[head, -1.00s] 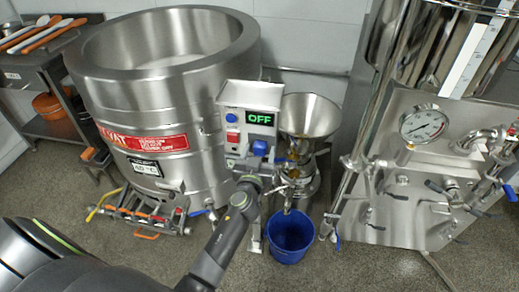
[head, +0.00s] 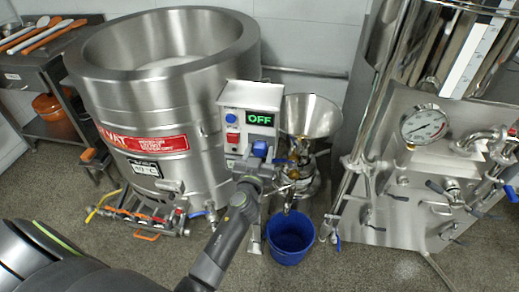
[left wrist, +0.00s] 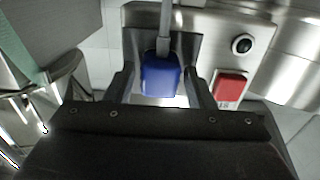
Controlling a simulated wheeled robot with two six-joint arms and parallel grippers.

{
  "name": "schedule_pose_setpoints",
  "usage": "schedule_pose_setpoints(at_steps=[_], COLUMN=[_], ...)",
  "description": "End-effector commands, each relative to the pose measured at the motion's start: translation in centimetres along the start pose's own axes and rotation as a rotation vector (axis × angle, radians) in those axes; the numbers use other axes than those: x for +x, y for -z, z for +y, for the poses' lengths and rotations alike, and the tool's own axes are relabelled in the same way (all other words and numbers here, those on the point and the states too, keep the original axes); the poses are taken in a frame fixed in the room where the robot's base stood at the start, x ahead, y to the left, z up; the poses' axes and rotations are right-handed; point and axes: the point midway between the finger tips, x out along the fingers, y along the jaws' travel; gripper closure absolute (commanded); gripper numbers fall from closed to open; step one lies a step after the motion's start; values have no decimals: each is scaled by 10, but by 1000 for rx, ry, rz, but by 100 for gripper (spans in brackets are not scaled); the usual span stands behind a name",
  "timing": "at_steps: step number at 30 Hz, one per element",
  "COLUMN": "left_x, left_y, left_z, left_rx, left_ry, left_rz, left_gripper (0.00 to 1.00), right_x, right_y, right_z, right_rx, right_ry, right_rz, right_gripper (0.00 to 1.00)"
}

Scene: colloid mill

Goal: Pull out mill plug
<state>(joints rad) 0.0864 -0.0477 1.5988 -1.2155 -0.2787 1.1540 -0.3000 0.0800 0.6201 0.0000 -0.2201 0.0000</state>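The mill's control box (head: 249,97) shows a green OFF display. A blue plug (head: 260,149) with a grey cord sits at the lower front of this box. In the left wrist view the blue plug (left wrist: 160,76) lies between the two dark fingers of my left gripper (left wrist: 163,72), with a gap seeming to show on each side. My left gripper (head: 260,161) is open around the plug in the head view, and partly hides the box's lower part. The plug's seat is hidden. My right gripper is not in view.
A red switch (left wrist: 230,87) and a black round knob (left wrist: 241,44) are close to the right finger. The steel hopper (head: 312,117) stands right of the box, with a blue bucket (head: 290,238) below. A large vat (head: 160,105) is to the left.

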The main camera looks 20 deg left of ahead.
Motion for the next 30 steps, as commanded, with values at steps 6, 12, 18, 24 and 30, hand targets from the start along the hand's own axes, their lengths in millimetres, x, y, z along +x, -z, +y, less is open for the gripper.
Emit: schedule_pose_setpoints(at_steps=[6, 12, 18, 24, 30], left_x=[0, 0, -5, -13, -21], left_y=[0, 0, 0, 0, 0], left_z=[0, 0, 0, 0, 0], left_rx=[0, 0, -1, -2, -2], left_ry=[0, 0, -1, -1, -1], left_rz=[0, 1, 0, 0, 0], left_gripper=[81, 100, 100, 100, 100], right_x=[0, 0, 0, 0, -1], right_y=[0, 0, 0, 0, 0], right_z=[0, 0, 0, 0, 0], right_rx=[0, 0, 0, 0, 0], right_ry=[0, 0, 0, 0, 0], right_rz=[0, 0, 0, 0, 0], right_gripper=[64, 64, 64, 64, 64])
